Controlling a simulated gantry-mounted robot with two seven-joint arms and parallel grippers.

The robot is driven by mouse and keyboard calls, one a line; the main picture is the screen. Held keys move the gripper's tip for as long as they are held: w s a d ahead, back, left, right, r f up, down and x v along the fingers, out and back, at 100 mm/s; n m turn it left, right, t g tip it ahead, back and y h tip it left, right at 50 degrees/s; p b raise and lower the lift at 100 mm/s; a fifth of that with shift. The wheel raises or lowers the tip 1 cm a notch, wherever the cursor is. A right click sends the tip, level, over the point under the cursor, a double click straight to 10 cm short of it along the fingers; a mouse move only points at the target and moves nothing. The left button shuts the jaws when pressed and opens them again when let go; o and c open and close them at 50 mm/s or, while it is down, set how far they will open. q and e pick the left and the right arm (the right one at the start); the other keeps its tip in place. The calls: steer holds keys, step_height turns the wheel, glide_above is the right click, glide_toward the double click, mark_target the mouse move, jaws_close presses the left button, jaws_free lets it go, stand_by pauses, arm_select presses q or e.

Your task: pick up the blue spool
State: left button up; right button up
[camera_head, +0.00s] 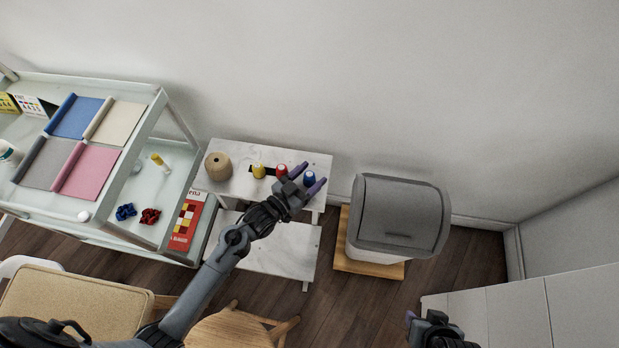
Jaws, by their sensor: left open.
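The blue spool (309,178) stands on the white marble-look shelf unit (235,186), near the right end of its top. A red spool (281,170) and a yellow spool (258,171) stand to its left in a row. My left gripper (313,176) is open at the blue spool, its purple-tipped fingers showing on either side of it in the picture. I cannot tell whether the fingers touch it. The gripper hides the spool's lower part. My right gripper (411,317) shows only partly at the bottom edge, far from the spools, and its jaws are not clear.
A ball of brown twine (218,166) is on the left end of the shelf top. A grey-lidded bin (400,213) stands on a wooden base to the right. A wooden stool (230,328) is below.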

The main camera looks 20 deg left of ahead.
arm_select(q)
steer(key=shift+s, duration=0.1)
steer(key=shift+c, duration=0.2)
steer(key=c, duration=1)
steer(key=shift+o, duration=0.2)
steer(key=shift+r, duration=0.1)
